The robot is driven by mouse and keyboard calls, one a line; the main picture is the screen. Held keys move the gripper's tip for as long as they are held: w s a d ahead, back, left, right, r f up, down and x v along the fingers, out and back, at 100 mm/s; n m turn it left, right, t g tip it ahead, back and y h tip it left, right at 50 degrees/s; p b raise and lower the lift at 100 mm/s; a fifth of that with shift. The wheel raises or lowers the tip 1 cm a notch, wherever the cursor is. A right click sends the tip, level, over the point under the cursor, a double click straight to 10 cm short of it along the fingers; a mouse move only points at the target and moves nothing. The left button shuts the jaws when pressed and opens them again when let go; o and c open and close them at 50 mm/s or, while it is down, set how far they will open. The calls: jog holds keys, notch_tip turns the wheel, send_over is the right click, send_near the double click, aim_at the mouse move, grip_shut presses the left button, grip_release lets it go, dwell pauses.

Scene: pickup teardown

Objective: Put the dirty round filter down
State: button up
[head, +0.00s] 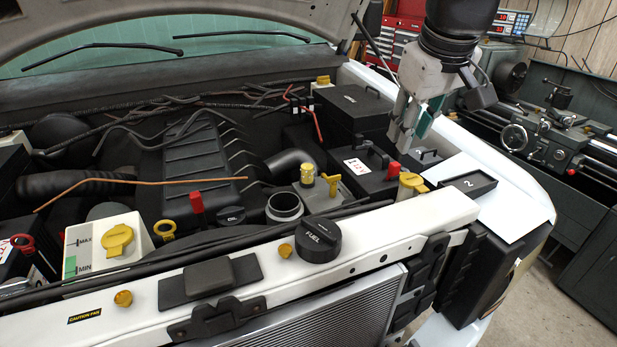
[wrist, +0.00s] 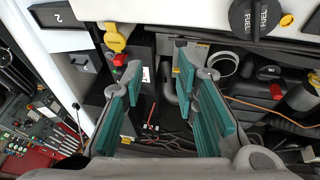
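I can make out no dirty round filter in either view. My gripper (head: 408,135) hangs, pointing down, over the right side of the engine bay, above the black boxes. In the wrist view my gripper (wrist: 160,80) has its two teal-padded fingers wide apart, with nothing held between them. A black FUEL cap (head: 319,240) rests on the white beam. A black tray marked 2 (head: 484,184) lies on the right fender and looks empty.
A white sheet (head: 520,207) lies under the tray. Yellow caps (head: 412,181), a red knob (head: 393,170) and a black lidded box (head: 355,108) stand near my gripper. The raised hood (head: 240,10) is overhead at the back. A lathe (head: 560,125) stands beyond the fender.

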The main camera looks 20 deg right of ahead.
jog(key=s+a+f+y, duration=0.1)
jog(key=s+a+f, duration=0.1)
jog(key=s+a, duration=0.2)
jog(key=s+a+f+t+y, duration=0.1)
jog(key=s+a+f, duration=0.2)
jog(key=a, duration=0.7)
jog(key=shift+s+a+t, duration=0.2)
jog(key=shift+s+t, duration=0.1)
jog(key=shift+s, duration=0.65)
jog(key=shift+w+f, duration=0.1)
jog(key=shift+f, duration=0.05)
